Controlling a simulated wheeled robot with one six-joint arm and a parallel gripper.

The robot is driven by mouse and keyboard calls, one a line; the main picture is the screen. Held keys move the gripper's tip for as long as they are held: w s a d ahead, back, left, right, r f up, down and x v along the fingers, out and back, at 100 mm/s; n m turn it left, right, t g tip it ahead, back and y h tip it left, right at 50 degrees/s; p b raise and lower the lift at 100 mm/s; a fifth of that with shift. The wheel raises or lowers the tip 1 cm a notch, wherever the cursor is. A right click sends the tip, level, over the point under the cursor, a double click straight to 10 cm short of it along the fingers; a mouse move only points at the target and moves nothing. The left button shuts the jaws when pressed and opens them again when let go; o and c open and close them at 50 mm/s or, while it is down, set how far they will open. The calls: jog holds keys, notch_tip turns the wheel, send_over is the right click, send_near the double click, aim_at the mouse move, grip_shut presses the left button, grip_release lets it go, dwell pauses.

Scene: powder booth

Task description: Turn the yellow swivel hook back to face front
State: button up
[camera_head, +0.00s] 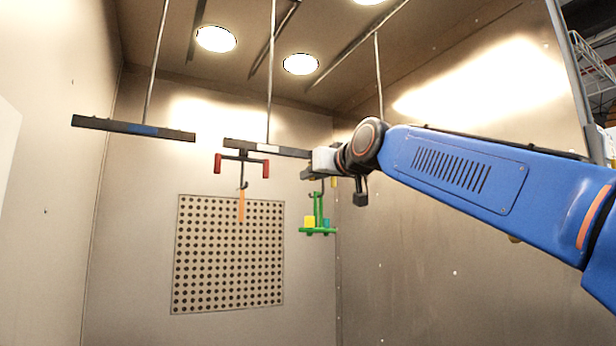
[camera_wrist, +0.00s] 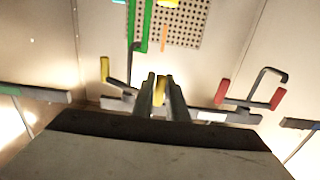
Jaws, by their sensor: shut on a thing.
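My gripper (camera_wrist: 162,98) is shut on one yellow grip (camera_wrist: 161,88) of the yellow swivel hook, which shows between its two fingers. The hook's other yellow grip (camera_wrist: 104,68) is free, to the left in the wrist view, at the end of a dark crossarm. In the head view one yellow grip (camera_head: 334,182) shows just below my wrist; the rest of the hook is mostly hidden. A green rack (camera_head: 318,231) hangs under it, carrying a yellow block (camera_head: 309,222) and a blue block (camera_head: 327,224). The exact angle of the hook is hard to tell.
A red-gripped hook (camera_head: 242,160) with an orange strip (camera_head: 241,206) hangs close by on the middle bar (camera_head: 270,148). Another bar (camera_head: 130,128) hangs empty at left. A perforated panel (camera_head: 228,255) is on the back wall. The booth's lower space is clear.

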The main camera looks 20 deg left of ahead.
jog(key=shift+d, duration=0.55)
jog(key=shift+w+d, duration=0.25)
jog(key=shift+d, duration=0.75)
jog(key=w, duration=0.3)
jog(key=w+d, duration=0.1)
jog(key=w, duration=0.5)
jog(key=shift+w+d, duration=0.35)
jog(key=shift+w, duration=0.05)
dwell(0.4)
jog(key=o, duration=0.7)
